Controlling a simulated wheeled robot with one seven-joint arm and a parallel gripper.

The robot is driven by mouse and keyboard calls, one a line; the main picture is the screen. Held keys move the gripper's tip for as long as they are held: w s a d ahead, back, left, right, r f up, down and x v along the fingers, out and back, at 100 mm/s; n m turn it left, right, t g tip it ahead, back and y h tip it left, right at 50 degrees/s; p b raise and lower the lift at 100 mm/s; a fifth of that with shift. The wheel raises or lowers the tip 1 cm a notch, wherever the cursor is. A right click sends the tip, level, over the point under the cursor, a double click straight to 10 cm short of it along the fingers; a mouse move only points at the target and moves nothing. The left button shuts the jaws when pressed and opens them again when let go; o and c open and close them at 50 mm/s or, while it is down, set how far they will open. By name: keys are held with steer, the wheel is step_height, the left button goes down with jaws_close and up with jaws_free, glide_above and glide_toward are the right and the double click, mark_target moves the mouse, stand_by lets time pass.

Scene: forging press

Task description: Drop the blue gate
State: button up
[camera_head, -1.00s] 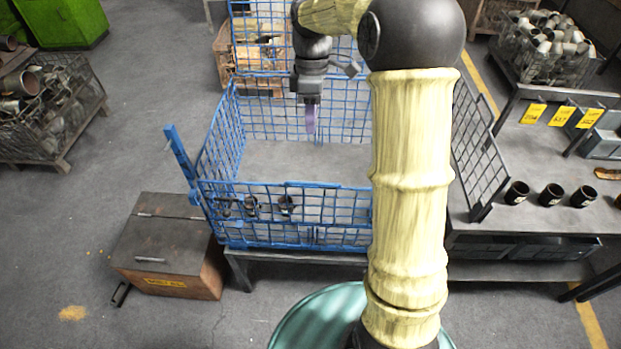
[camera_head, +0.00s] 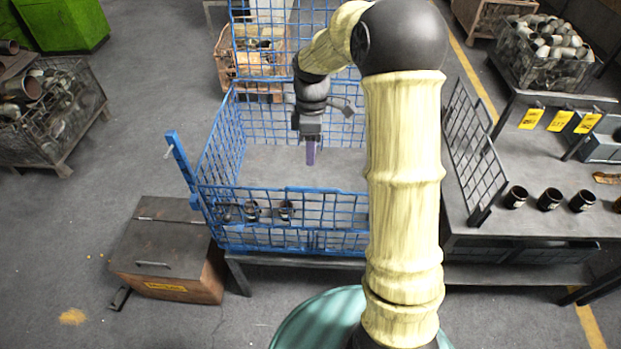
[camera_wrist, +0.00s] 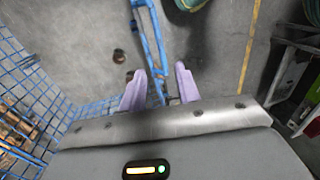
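The blue gate (camera_head: 330,206) is the mesh front panel of a blue wire cage (camera_head: 205,160). It stands upright, and its top rail (camera_head: 318,190) runs across the front. In the wrist view, a blue frame bar (camera_wrist: 150,35) runs down the picture towards the space between my fingers. My gripper (camera_head: 311,160) hangs fingers down over the cage, above and behind the gate in the head view. The wrist view shows its two purple fingers apart (camera_wrist: 160,85), with nothing held. It appears clear of the rail. The right end of the gate is hidden behind my arm.
Several dark cups (camera_head: 286,211) show through the front mesh. A blue post (camera_head: 180,160) leans out at the cage's left. A wooden chest (camera_head: 165,245) stands left. A workbench (camera_head: 510,225) with dark cups and a grey mesh panel (camera_head: 470,150) is right.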

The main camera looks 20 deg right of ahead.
steer(key=p+x, duration=0.1)
steer(key=x, duration=0.8)
steer(key=shift+s+f, duration=0.1)
steer(key=shift+f, duration=0.25)
jaws_close()
